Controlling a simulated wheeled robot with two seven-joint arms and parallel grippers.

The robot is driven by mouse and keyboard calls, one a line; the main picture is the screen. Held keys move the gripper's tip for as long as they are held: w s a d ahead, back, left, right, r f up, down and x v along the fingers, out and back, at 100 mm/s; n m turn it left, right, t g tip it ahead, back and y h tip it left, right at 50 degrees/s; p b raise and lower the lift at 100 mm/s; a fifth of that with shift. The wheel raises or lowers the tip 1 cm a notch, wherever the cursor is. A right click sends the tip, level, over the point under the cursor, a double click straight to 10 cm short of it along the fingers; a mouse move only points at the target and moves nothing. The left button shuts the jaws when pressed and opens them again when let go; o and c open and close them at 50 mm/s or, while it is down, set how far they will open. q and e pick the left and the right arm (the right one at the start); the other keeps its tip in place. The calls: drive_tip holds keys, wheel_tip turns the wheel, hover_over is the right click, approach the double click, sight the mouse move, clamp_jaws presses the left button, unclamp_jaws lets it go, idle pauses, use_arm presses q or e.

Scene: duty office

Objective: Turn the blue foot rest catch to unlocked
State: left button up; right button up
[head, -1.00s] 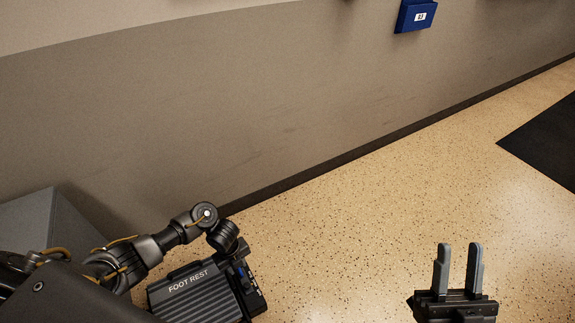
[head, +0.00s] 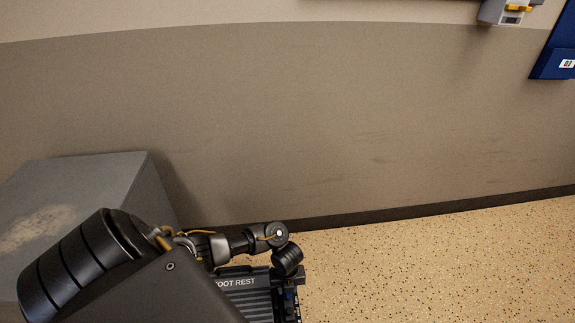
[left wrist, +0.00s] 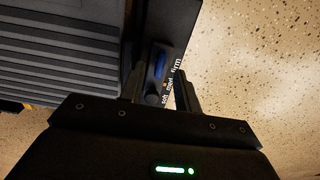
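The foot rest (head: 235,283) is a dark ribbed block with white lettering, low at the bottom of the head view. Its ribbed top (left wrist: 60,55) fills the upper left of the left wrist view. A blue catch or lever (left wrist: 159,62) sits on its dark side plate, beside white lettering that includes "soft" and "firm". My left gripper (left wrist: 160,82) points at this plate with its fingers apart, one on each side of the blue part; I cannot tell whether they touch it. In the head view my left arm hides much of the foot rest. My right gripper is out of view.
A grey box (head: 85,190) stands against the wall at left. Speckled floor (head: 430,270) is clear to the right of the foot rest. A blue wall holder (head: 555,60) and a grey device with a yellow part (head: 505,12) are at upper right.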

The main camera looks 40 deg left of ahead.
sight(287, 295)
use_arm(q)
drive_tip(key=shift+f+b, duration=0.55)
drive_tip(key=shift+f, duration=0.75)
drive_tip(key=shift+c, duration=0.3)
clamp_jaws()
